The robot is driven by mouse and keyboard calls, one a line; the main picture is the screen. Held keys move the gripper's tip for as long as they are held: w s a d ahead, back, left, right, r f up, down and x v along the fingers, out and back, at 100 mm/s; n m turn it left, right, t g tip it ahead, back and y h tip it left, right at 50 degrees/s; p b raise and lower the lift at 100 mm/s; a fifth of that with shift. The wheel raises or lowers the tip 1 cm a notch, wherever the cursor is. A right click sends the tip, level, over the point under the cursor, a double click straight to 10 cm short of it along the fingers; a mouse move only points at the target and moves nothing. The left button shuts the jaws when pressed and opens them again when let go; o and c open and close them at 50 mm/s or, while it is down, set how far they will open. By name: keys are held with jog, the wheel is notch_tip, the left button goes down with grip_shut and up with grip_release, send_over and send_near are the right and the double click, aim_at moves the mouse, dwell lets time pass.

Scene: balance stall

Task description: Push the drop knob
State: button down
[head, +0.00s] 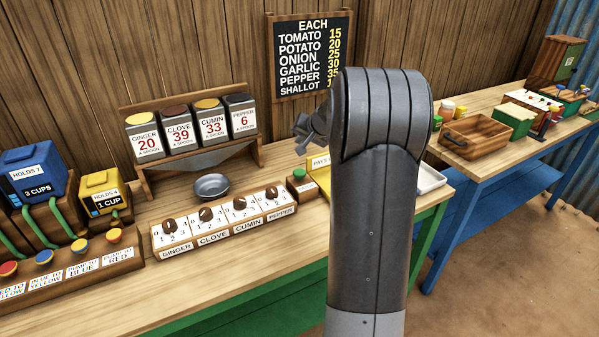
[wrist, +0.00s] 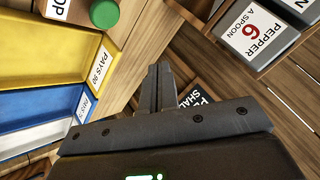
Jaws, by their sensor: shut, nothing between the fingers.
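The drop knob is a round green knob (head: 299,174) on a small wooden block (head: 303,189) at the right end of the dial row. In the wrist view the green knob (wrist: 104,13) shows at the top left, next to a white label ending in "OP". My gripper (head: 301,128) shows at the left of my arm, above and behind the knob in the head view. In the wrist view my gripper (wrist: 160,70) has its fingers together with nothing between them. It is apart from the knob, which lies up and left of the fingertips there.
Dials (head: 222,219) stand left of the knob, with a metal bowl (head: 211,187) and spice bins (head: 190,130) behind. A yellow tray (wrist: 60,45) and a blue tray (wrist: 35,110) lie beside the knob. A price board (head: 311,55) hangs behind.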

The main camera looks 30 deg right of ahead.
send_near(298, 170)
jog(key=shift+w+a+f, duration=0.1)
jog(key=shift+w+f, duration=0.35)
jog(key=shift+w, duration=0.4)
jog(key=shift+w+a+f, duration=0.1)
jog(key=shift+w+f, duration=0.35)
jog(key=shift+w, duration=0.45)
jog(key=shift+w+a+f, duration=0.1)
jog(key=shift+w+f, duration=0.35)
jog(key=shift+w, duration=0.4)
jog(key=shift+f, duration=0.1)
jog(key=shift+f, duration=0.3)
jog(key=shift+f, duration=0.8)
dwell(0.8)
jog(key=shift+r, duration=1.25)
jog(key=shift+r, duration=0.1)
jog(key=shift+r, duration=2.4)
